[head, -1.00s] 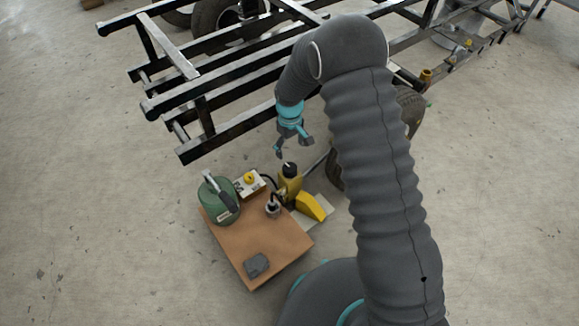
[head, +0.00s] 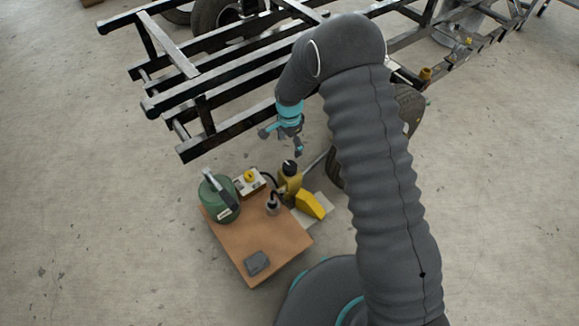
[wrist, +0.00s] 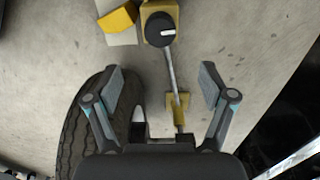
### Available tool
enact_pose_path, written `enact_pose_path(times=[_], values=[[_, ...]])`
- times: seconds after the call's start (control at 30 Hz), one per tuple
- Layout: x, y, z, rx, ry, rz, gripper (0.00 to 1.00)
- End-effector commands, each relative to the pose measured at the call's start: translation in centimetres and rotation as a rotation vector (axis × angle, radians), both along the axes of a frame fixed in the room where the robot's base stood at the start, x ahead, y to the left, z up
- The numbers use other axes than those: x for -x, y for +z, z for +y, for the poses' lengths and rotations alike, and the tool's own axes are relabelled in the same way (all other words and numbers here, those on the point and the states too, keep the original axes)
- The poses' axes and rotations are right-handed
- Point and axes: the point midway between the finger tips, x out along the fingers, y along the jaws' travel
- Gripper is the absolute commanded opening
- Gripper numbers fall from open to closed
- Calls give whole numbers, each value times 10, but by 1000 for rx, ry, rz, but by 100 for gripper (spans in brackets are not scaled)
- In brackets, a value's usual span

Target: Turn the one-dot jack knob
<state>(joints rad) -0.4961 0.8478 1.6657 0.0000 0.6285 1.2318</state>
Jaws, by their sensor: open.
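A yellow jack (head: 291,185) stands beside the wooden board, with a round black knob (head: 289,167) on its top. In the wrist view the black knob (wrist: 161,29) is near the top edge, with a short white mark on its face; I cannot make out any dot. My gripper (head: 282,142) is open and empty, above the jack in the head view and apart from the knob. In the wrist view the two fingers of my gripper (wrist: 160,84) are spread wide, and the knob lies beyond them.
A green canister (head: 219,201), a white box with a yellow button (head: 251,183) and a grey block (head: 257,263) are on the board (head: 262,238). A metal rod (wrist: 171,72) runs from the jack. A tyre (wrist: 88,125) and the black frame (head: 215,100) are close by.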

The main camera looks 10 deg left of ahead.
Motion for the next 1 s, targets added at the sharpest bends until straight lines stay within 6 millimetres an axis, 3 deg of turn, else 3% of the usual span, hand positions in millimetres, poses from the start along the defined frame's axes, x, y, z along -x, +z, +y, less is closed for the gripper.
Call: enact_pose_path(times=[0.23,0.37,1.0], values=[[0,-3,0,0,-104,0,82],[0,-16,0,1,-105,2,82],[0,-123,0,1,-102,1,82]])
